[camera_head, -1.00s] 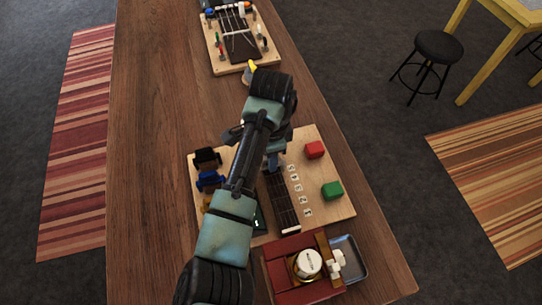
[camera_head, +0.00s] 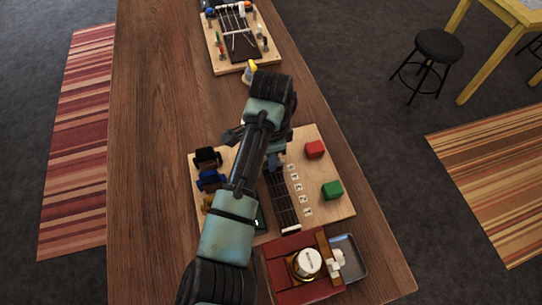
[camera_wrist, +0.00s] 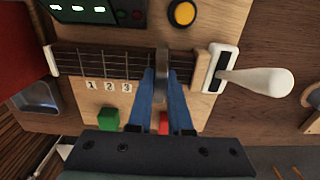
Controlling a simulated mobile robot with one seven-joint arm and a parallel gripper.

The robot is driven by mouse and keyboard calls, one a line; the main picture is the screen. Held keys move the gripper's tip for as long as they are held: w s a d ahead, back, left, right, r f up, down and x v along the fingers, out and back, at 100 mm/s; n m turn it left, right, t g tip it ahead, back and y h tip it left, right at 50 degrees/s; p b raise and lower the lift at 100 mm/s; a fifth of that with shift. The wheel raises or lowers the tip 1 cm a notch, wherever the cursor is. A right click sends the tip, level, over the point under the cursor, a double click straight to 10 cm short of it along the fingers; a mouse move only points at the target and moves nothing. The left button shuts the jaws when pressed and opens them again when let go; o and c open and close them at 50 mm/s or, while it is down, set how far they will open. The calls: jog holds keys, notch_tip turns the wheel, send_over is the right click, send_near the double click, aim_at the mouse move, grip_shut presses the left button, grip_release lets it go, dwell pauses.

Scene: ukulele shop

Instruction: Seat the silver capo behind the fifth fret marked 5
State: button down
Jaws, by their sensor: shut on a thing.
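My gripper (camera_wrist: 164,105) has blue fingers shut on the silver capo (camera_wrist: 162,65) in the wrist view. The capo lies crosswise over the dark fretboard (camera_wrist: 105,63), toward its right end; whether it touches the strings I cannot tell. Number tiles 1, 2 and 3 (camera_wrist: 108,86) show below the fretboard; tiles farther right, where 5 would be, are hidden by my fingers. In the head view my gripper (camera_head: 274,160) is at the far end of the fretboard (camera_head: 284,208), partly behind my arm. A row of small tiles (camera_head: 298,189) runs beside it.
Black (camera_head: 207,157), blue (camera_head: 210,180) and gold capos stand on the board's left side. Red (camera_head: 315,149) and green (camera_head: 332,190) blocks stand on its right. A white-handled lever (camera_wrist: 256,78) is close right of the capo. A red box (camera_head: 290,260) stands at the near end.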

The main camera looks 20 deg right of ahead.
jog(key=shift+f, duration=0.5)
jog(key=c, duration=1.1)
grip_release()
jog(key=shift+r, duration=0.1)
notch_tip(320, 180, up, 11)
jog(key=p, duration=1)
